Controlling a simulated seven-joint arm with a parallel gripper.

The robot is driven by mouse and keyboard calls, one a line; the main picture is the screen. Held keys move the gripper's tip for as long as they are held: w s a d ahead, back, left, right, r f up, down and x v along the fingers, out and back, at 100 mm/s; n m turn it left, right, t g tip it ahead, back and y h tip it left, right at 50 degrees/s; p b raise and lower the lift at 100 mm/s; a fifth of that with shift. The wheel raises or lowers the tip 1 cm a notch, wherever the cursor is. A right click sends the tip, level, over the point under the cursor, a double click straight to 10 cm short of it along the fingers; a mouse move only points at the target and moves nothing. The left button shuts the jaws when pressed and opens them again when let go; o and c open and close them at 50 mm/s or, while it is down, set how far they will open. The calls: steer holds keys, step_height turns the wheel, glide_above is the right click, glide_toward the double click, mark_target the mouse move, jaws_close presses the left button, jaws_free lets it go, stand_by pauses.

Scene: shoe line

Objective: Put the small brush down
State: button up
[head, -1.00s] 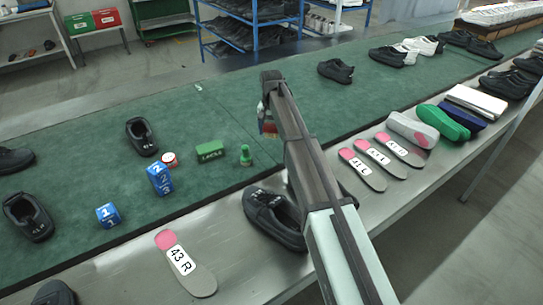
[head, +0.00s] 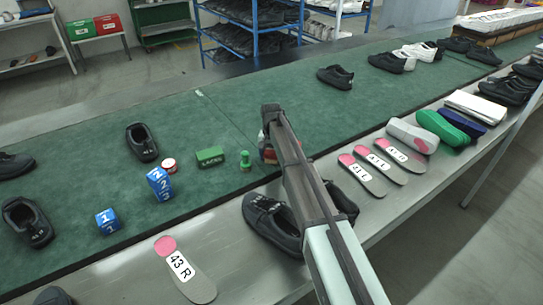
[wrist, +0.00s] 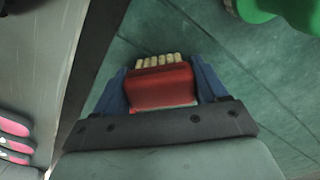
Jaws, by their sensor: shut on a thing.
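The small brush (wrist: 160,87) has a red body and a row of pale bristle tufts in the wrist view. My gripper (wrist: 163,95) is shut on it, with a blue finger on each side. In the head view the brush (head: 269,154) shows as a bit of red beside my gripper (head: 265,147), mostly hidden by my arm. The brush is over the green mat (head: 225,115), low and just right of the green bottle. I cannot tell whether it touches the mat.
The green bottle (head: 245,160) and green box (head: 210,156) are close on the left. A red-and-white tin (head: 169,165) and blue number blocks (head: 159,184) lie farther left. A black shoe (head: 270,222) is on the metal edge, partly behind my arm.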

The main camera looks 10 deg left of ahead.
mark_target(272, 152)
steer(key=o, duration=1.1)
steer(key=shift+c, duration=0.2)
step_height(272, 152, up, 12)
steer(key=shift+r, duration=0.1)
